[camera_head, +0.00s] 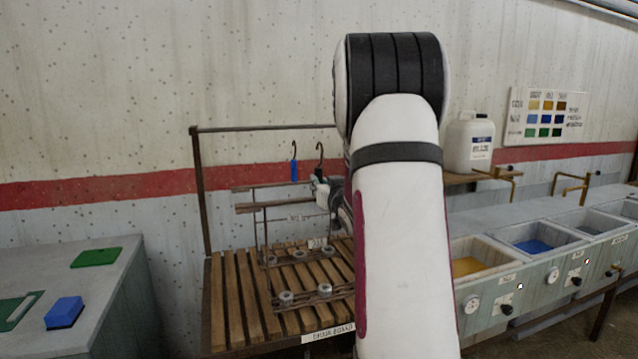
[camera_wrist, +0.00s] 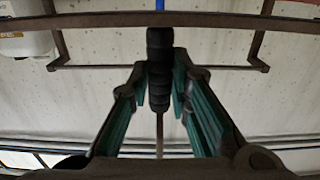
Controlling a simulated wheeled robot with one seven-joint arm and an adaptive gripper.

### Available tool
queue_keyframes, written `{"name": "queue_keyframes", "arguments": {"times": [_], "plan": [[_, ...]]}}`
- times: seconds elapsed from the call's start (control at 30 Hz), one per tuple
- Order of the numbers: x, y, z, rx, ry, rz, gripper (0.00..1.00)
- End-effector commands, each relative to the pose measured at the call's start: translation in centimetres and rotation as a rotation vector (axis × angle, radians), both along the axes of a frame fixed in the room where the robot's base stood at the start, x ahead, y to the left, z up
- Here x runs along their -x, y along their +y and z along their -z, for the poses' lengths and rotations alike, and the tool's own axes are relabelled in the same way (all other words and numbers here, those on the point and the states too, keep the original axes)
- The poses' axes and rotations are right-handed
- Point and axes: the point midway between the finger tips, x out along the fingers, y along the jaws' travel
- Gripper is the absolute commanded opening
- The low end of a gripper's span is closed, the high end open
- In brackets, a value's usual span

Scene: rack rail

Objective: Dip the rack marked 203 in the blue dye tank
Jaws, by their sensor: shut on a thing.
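My gripper (camera_wrist: 160,88) is shut on a black ribbed handle (camera_wrist: 160,62) in the wrist view. In the head view my gripper (camera_head: 324,194) is at the wire racks, partly hidden by my arm. A dark hook (camera_head: 320,156) rises just above it. A wire rack (camera_head: 266,235) with round weights stands at the slatted board, overlapping other rack bars. Small tags (camera_head: 317,243) show, but I cannot read their numbers surely. The blue dye tank (camera_head: 508,239), holding blue liquid (camera_head: 533,246), is right of my arm.
A hook with a blue grip (camera_head: 294,168) is left of my gripper. The slatted drain board (camera_head: 228,300) has a tall rail frame (camera_head: 200,190). A yellow-dye tank (camera_head: 467,266) and other tanks line the right. A white jug (camera_head: 468,142) stands behind.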

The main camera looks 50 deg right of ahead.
Motion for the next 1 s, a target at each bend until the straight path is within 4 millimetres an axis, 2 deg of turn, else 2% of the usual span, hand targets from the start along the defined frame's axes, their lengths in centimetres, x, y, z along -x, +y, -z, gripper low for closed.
{"name": "queue_keyframes", "arguments": {"times": [0.7,1.0], "plan": [[4.2,2.4,-0.2,0.002,-0.003,0.001,0.0],[5.1,3.1,-0.2,0.002,-0.003,0.0,0.0]]}}
